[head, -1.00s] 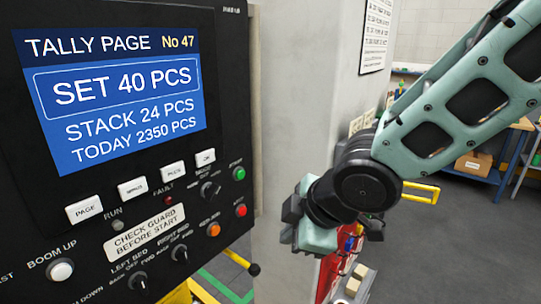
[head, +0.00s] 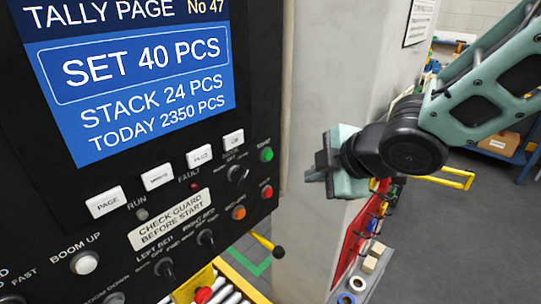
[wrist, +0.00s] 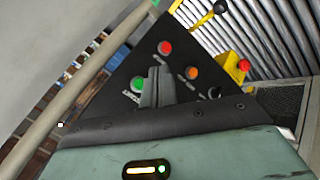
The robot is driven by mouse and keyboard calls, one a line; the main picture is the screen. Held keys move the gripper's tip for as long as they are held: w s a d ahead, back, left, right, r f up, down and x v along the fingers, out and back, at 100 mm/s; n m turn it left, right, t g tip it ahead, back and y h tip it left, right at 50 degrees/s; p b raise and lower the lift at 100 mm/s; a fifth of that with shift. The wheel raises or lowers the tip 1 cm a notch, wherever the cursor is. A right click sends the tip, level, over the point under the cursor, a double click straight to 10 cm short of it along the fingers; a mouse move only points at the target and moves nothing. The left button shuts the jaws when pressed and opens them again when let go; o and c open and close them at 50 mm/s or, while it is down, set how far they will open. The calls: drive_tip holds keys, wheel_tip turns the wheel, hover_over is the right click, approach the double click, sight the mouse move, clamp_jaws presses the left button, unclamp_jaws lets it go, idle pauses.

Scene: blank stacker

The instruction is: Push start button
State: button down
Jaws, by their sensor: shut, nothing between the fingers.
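The start button is the green one (head: 267,154) at the upper right of the black control panel (head: 225,105); its small label is hard to read. A red button (head: 266,192) sits below it and an orange one (head: 239,212) lower left. My gripper (head: 314,168) is shut and empty, to the right of the green button and apart from it, pointing at the panel. In the wrist view the shut fingertips (wrist: 155,82) appear just right of the green button (wrist: 137,84), with the red button (wrist: 165,47) beyond; the fingers partly cover the panel.
The panel's screen (head: 140,75) reads SET 40 PCS. A black knob (head: 238,173) sits left of the green button. A grey column (head: 335,65) stands behind my gripper. A yellow lever with a black ball (head: 278,252) sticks out below the panel, above rollers.

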sight(268, 156)
drive_tip(key=w+a, duration=0.4)
drive_tip(key=a, duration=0.1)
drive_tip(key=shift+w+a+p, duration=0.25)
drive_tip(key=shift+a+p, duration=0.15)
drive_tip(key=shift+p, duration=0.05)
drive_tip(key=shift+w+a, duration=0.1)
drive_tip(key=shift+a, duration=0.05)
idle(1.7)
drive_tip(key=shift+w+a, duration=0.15)
